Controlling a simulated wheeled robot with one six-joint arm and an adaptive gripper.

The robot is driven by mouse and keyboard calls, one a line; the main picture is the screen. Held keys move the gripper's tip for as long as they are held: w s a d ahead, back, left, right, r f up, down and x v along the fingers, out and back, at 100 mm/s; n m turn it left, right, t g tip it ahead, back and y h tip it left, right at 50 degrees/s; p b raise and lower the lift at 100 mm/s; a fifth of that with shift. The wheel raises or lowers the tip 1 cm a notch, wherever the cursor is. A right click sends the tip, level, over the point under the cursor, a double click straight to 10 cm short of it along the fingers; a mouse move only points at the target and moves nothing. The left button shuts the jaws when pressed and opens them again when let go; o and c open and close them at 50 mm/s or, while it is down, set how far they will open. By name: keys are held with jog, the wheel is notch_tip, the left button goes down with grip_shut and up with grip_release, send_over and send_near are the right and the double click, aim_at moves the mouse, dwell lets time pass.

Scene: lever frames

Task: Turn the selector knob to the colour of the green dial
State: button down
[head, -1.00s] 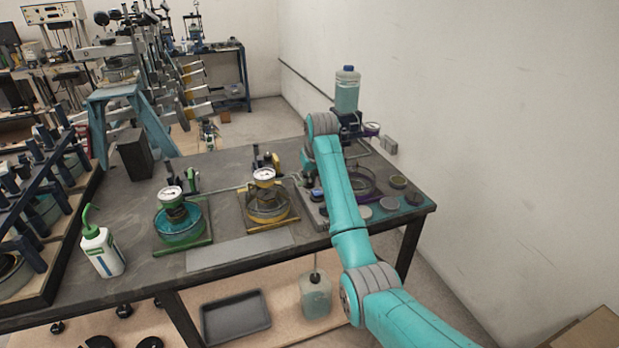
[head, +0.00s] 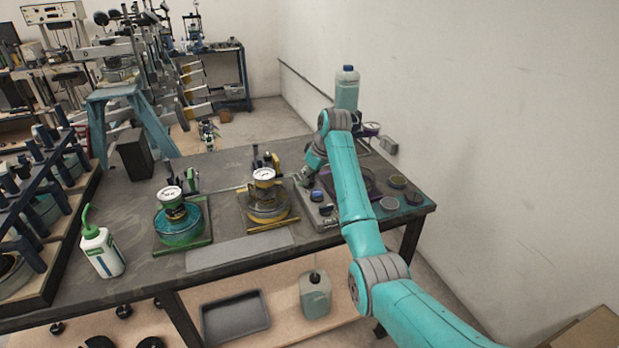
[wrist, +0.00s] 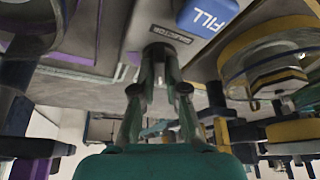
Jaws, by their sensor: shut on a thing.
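My gripper (wrist: 158,52) is shut on the selector knob, at a plate marked SELECTOR (wrist: 172,35) in the wrist view. The fingers hide most of the knob, so its pointing direction cannot be told. In the head view my gripper (head: 305,181) reaches down to the grey control panel (head: 325,221), left of my forearm. The green dial (head: 171,192) is a white-faced gauge above a round green-rimmed vessel at the left station. Its reading is too small to tell.
A blue FILL button (wrist: 207,15) sits close to my gripper. A yellow station (head: 265,210) stands left of the panel, and a purple one (head: 372,178) is partly behind my arm. A bottle (head: 347,88) stands behind. A bare grey plate (head: 240,250) lies in front.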

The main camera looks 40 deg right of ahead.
jog(key=shift+d+n+g+y, duration=0.15)
jog(key=shift+n+y, duration=0.3)
jog(key=shift+n, duration=0.65)
jog(key=shift+a+n+g+y, duration=0.1)
jog(key=shift+n+g+y, duration=0.25)
jog(key=shift+n, duration=0.75)
jog(key=c, duration=1.2)
grip_release()
jog(key=v, duration=0.7)
jog(key=shift+r, duration=0.2)
jog(key=shift+s+d, duration=0.15)
jog(key=shift+s, duration=0.05)
